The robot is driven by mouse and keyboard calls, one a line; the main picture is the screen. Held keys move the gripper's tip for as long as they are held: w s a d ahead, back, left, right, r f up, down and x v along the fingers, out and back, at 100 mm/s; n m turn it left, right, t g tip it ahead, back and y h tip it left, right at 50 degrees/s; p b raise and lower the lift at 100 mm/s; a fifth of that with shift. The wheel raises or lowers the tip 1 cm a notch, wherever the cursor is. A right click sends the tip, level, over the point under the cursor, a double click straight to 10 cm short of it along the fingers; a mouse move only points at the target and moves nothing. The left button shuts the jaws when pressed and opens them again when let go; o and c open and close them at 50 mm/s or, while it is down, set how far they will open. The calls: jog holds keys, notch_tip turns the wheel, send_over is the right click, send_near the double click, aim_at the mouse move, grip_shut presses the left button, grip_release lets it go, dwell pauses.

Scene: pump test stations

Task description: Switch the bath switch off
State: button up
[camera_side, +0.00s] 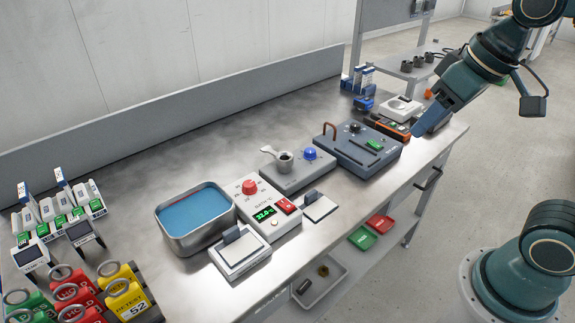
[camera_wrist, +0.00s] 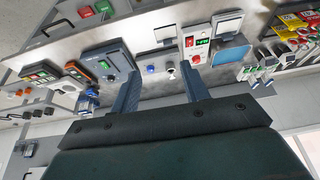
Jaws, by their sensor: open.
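The white bath controller (camera_side: 254,189) stands beside the metal tank of blue water (camera_side: 208,244). It has a red knob (camera_side: 249,187), a lit green display (camera_side: 264,213) and a red rocker, the bath switch (camera_side: 286,206). In the wrist view the red bath switch (camera_wrist: 189,42) shows beside the green display (camera_wrist: 202,42); which way it is tipped is too small to tell. My gripper (camera_side: 425,128) is raised over the right end of the bench, far from the switch. In the wrist view my two fingers (camera_wrist: 158,84) are apart with nothing between them.
A grey panel box with a brown handle (camera_side: 358,150) and a unit with a blue knob (camera_side: 290,176) stand between my gripper and the controller. White scale-like devices (camera_side: 240,250) sit in front. Coloured tags (camera_side: 126,291) crowd the left end. The bench's back is clear.

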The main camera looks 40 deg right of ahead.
jog(key=w+a+g, duration=0.1)
jog(key=w+a, duration=0.1)
jog(key=w, duration=0.5)
jog(key=g, duration=0.4)
send_over(284, 203)
notch_tip(284, 203, down, 14)
jog(key=shift+f, duration=0.25)
jog(key=shift+f, duration=0.1)
jog(key=shift+f, duration=6.8)
